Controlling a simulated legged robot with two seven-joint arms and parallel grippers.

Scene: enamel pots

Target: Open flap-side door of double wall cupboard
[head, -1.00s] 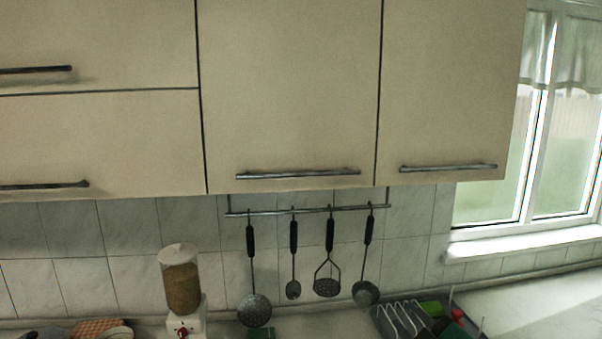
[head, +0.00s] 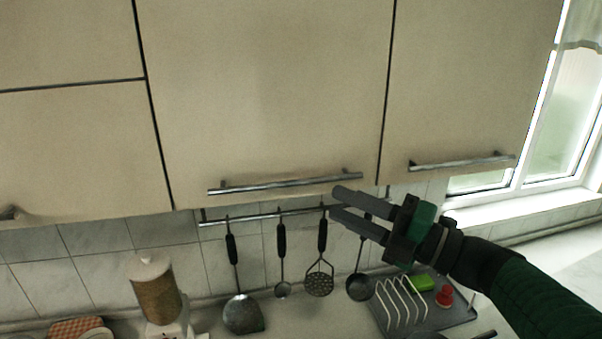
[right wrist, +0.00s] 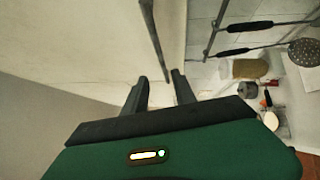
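The wall cupboard has a wide middle door (head: 265,95) and a right door (head: 460,80), both beige and shut. The middle door's metal bar handle (head: 285,183) runs along its lower edge. The right door's bar handle (head: 462,161) sits likewise. I cannot tell which door is the flap side. My right gripper (head: 337,204) is open and empty, its fingertips just below the right end of the middle handle. In the right wrist view a bar, seemingly that handle (right wrist: 152,35), runs down toward the gap between the fingers (right wrist: 160,78); contact is not visible. My left gripper is out of view.
A rail (head: 262,213) with several hanging utensils is under the cupboard, close to my right gripper. A dish rack (head: 425,310) and a grain dispenser (head: 156,290) stand on the counter below. A window (head: 545,150) is at the right.

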